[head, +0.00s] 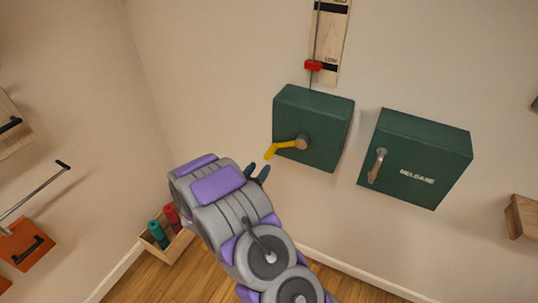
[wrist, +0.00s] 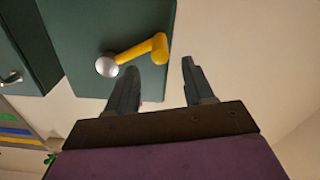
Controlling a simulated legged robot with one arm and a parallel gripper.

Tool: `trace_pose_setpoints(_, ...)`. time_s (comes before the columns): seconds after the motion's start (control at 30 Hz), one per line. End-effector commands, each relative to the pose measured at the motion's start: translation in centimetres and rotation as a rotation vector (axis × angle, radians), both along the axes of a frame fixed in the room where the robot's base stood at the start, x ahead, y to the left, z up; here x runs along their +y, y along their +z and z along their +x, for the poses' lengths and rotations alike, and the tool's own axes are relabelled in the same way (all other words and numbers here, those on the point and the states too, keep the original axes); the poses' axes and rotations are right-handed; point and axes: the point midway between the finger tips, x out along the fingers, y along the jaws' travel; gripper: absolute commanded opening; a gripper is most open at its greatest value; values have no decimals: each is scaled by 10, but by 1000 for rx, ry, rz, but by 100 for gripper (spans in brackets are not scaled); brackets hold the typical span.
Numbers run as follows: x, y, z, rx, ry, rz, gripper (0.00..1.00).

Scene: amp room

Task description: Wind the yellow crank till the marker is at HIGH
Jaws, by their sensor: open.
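The yellow crank (head: 284,148) sits on the front of a dark green box (head: 313,110) on the wall, its arm pointing left and slightly down from the hub. The red marker (head: 313,66) is on a vertical wire beside the LOW label of a wooden scale board (head: 330,45); the board's top is cut off. My gripper (head: 257,172) is open and empty, just below and left of the crank. In the wrist view the crank (wrist: 135,49) shows beyond the two spread fingers (wrist: 158,86), its handle end above the gap between them and apart from both.
A second green box (head: 418,150) marked RELEASE, with a lever (head: 377,165), is to the right. A wooden bin (head: 168,240) with red and teal cylinders stands on the floor at lower left. A metal rod and an orange block (head: 24,245) are on the left wall.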

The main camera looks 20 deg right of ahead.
Motion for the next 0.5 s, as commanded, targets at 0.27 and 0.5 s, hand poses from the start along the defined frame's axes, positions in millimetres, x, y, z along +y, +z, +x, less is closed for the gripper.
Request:
trace_pose_setpoints(0.27, -37, 0, 28, -3, -4, -3, 52)
trace_pose_setpoints(0.5, -62, 1, 49, -3, -2, -1, 52)
